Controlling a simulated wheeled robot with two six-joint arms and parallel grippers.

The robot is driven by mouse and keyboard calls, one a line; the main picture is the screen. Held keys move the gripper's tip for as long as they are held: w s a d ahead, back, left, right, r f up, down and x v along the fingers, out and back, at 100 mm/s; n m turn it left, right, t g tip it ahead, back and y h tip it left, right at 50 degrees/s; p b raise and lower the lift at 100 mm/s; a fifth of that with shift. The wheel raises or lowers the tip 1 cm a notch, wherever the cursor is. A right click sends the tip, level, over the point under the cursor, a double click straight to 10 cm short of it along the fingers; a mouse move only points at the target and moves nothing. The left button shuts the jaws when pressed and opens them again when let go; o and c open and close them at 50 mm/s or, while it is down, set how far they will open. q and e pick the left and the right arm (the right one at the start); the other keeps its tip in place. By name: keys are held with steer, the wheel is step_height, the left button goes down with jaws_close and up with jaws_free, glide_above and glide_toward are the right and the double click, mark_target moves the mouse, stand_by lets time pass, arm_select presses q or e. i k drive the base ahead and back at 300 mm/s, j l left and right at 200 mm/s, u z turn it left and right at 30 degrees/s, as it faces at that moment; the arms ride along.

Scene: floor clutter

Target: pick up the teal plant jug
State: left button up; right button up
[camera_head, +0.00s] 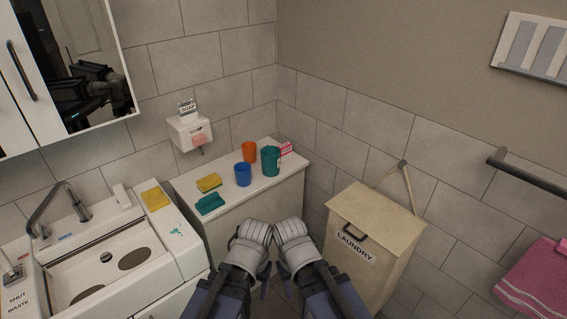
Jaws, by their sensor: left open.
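The teal jug (271,160) stands upright on the counter cabinet (258,204) by the wall corner, right of the blue cup. No handle or spout can be made out on it. My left gripper (254,233) is in front of the cabinet, nearer to me than the jug and apart from it. It is open, and I see nothing held. My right gripper (292,230) is close beside it, also away from the jug. Its jaws are too unclear to read.
An orange cup (249,151) and a blue cup (243,174) stand left of the jug. A pink-and-white box (286,149) is close at its right. A laundry bin (372,227) stands right.

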mark_target(270, 159)
steer(key=k+j, duration=0.4)
steer(key=k+j+u, duration=0.1)
steer(key=k+j, duration=0.7)
steer(key=j, duration=0.2)
steer(key=k+j+u, duration=0.15)
steer(key=k+j, duration=0.65)
steer(key=j, duration=0.2)
steer(key=i+l, duration=0.3)
steer(key=i+l+u, duration=0.1)
steer(key=i+l, duration=0.2)
steer(key=l, duration=0.2)
steer(key=i+l, duration=0.3)
steer(key=i+l+u, duration=0.1)
steer(key=i+l, duration=0.2)
steer(key=l, duration=0.2)
steer(key=i+l, duration=0.25)
steer(key=l, duration=0.2)
steer(key=i+l+u, duration=0.1)
steer(key=i+l, duration=0.2)
steer(key=l, duration=0.15)
steer(key=i+l, duration=0.25)
steer(key=l, duration=0.2)
steer(key=i+l, duration=0.25)
steer(key=l, duration=0.2)
steer(key=i+u, duration=0.05)
